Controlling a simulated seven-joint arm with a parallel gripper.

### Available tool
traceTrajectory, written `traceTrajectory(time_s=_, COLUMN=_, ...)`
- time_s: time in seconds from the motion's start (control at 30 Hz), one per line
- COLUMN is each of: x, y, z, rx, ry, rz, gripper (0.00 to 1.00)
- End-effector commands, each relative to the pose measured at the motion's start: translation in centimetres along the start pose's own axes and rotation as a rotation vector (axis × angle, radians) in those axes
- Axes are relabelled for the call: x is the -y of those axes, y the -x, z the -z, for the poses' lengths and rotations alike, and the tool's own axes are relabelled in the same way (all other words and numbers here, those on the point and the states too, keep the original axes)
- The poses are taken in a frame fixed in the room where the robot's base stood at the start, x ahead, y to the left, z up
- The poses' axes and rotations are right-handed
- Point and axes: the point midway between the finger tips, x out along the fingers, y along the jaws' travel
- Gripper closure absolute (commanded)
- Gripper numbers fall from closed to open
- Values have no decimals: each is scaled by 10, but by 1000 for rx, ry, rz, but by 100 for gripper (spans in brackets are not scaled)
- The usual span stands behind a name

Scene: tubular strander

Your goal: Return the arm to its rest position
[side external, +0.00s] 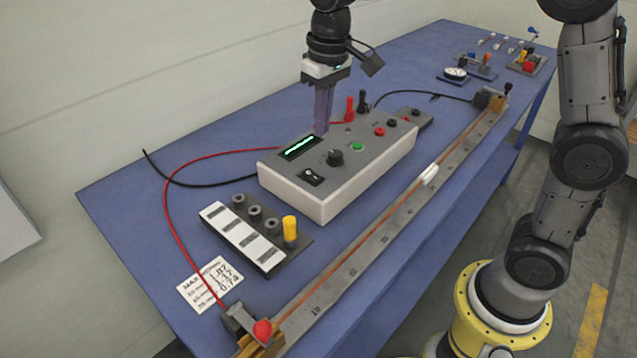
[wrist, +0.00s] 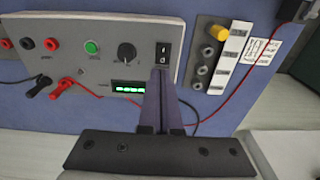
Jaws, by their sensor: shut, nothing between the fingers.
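My gripper (side external: 322,110) is shut and empty. In the side external view it points down above the back edge of the grey control box (side external: 330,195), near its lit green display (side external: 299,147). In the wrist view my gripper (wrist: 163,80) shows with its fingers together, and the tips overlap the box face just below the rocker switch (wrist: 163,53). I cannot tell whether the tips touch the box. The box also carries a black knob (side external: 335,157) and a green button (side external: 358,147).
A long ruler rail (side external: 380,235) runs along the front table edge. Red (side external: 175,220) and black cables loop over the blue table (side external: 120,200). Small parts (side external: 480,65) lie at the far end.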

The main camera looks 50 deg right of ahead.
Motion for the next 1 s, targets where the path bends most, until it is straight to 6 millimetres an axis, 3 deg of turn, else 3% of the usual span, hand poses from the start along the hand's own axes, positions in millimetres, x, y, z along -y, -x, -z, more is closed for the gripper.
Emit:
traceTrajectory(time_s=0.03, x=-5, y=18, z=-11, rx=-36, ry=-9, rz=4, gripper=100)
traceTrajectory(time_s=0.13, x=-15, y=46, z=-41, rx=-107, ry=-24, rz=9, gripper=100)
traceTrajectory(time_s=0.37, x=-33, y=74, z=-124, rx=-257, ry=-37, rz=14, gripper=100)
traceTrajectory(time_s=0.47, x=-39, y=72, z=-160, rx=-319, ry=-36, rz=12, gripper=100)
traceTrajectory(time_s=0.6, x=-44, y=54, z=-205, rx=-389, ry=-27, rz=7, gripper=100)
traceTrajectory(time_s=0.7, x=-46, y=36, z=-226, rx=-412, ry=-16, rz=2, gripper=100)
traceTrajectory(time_s=0.9, x=-46, y=11, z=-238, rx=-399, ry=10, rz=-3, gripper=100)
traceTrajectory(time_s=1.0, x=-46, y=13, z=-235, rx=-413, ry=19, rz=-5, gripper=100)
